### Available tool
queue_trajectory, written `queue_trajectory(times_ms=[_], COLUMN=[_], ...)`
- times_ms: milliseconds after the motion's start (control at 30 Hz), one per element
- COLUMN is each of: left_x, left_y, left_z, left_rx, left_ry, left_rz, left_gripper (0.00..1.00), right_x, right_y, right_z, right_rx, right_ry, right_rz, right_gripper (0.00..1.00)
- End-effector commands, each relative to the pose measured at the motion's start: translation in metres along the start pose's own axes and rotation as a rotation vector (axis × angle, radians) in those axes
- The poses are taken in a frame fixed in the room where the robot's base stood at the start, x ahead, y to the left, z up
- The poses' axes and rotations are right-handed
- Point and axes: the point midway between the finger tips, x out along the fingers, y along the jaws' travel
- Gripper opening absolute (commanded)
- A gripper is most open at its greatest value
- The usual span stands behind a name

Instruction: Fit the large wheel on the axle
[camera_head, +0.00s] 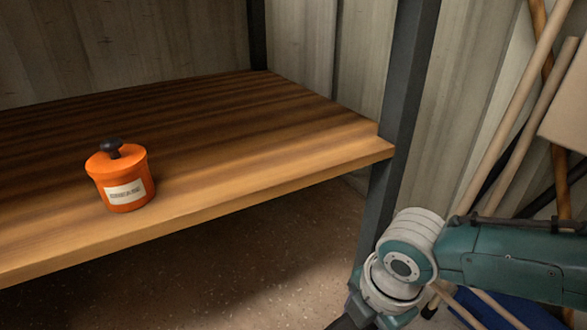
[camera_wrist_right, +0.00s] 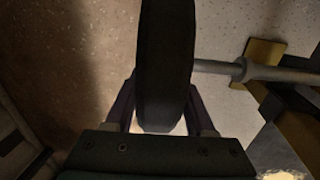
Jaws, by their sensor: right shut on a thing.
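The large wheel (camera_wrist_right: 163,60) is black and shows edge-on in the right wrist view, upright in the picture. My right gripper (camera_wrist_right: 160,112) is shut on its lower part, with a finger on each side. The axle (camera_wrist_right: 215,67) is a grey rod coming in from the right, with a thicker collar. Its left end meets the wheel's right side in the picture; I cannot tell whether it touches or enters the hub, which is hidden. In the head view my right arm reaches down at lower right and its fingers and the wheel are out of frame. My left gripper is not in view.
A yellow bracket (camera_wrist_right: 262,58) stands by the axle in the wrist view. Long poles (camera_head: 515,105) lean at the right.

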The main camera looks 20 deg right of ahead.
Motion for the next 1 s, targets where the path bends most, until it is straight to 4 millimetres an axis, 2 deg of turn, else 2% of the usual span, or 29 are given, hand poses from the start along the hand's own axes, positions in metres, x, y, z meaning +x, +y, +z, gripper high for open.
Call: queue_trajectory(times_ms=[367,1000], left_x=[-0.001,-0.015], left_y=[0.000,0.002], left_z=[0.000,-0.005], left_rx=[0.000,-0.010], left_ry=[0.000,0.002], left_rz=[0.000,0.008], left_gripper=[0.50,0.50], right_x=[-0.001,-0.001], right_y=[-0.001,-0.023], right_z=[0.000,0.001], right_rx=[0.000,0.000], right_ry=[0.000,0.000], right_rz=[0.001,0.000], right_gripper=[0.00,0.00])
